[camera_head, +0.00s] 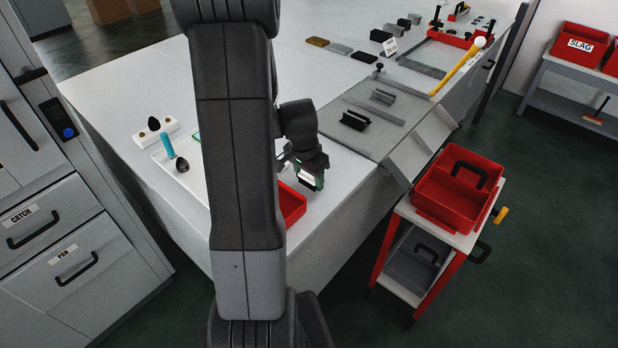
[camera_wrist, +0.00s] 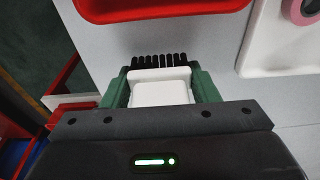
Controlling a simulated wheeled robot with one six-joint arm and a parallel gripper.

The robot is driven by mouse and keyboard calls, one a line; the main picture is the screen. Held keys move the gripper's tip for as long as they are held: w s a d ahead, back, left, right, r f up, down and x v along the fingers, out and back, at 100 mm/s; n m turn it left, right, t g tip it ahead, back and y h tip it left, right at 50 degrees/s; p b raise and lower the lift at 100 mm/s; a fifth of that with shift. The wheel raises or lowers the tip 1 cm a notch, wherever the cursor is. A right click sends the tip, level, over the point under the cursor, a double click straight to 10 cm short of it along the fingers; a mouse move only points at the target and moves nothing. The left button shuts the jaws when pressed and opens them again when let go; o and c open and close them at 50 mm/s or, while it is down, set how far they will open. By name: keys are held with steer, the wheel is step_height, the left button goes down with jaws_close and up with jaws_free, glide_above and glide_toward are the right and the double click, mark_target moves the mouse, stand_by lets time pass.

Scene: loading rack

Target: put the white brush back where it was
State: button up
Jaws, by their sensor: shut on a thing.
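The white brush (camera_wrist: 160,92) is between my gripper's green fingers (camera_wrist: 161,80) in the wrist view. Its white block faces the camera and its row of black bristles points away, toward the red tray (camera_wrist: 150,10). In the head view my gripper (camera_head: 311,181) is above the near end of the grey-white bench (camera_head: 340,195), just right of the red tray (camera_head: 293,204). It is shut on the brush, which is hard to make out there. My arm hides part of the red tray and the bench.
A white tray (camera_head: 196,184) with small tools lies left of my arm; a white tray edge (camera_wrist: 250,65) shows in the wrist view. A grey plate (camera_head: 362,140) with black handles lies behind. A red tote (camera_head: 437,213) stands on a cart (camera_head: 462,241) at right.

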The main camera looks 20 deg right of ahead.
steer(key=shift+f, duration=0.55)
steer(key=shift+f, duration=0.2)
steer(key=o, duration=1)
steer(key=shift+c, duration=0.2)
steer(key=shift+r, duration=0.2)
step_height(320, 180, up, 12)
steer(key=a, duration=0.1)
steer(key=shift+s+a+b, duration=0.3)
steer(key=shift+s+b, duration=0.1)
steer(key=shift+s, duration=0.05)
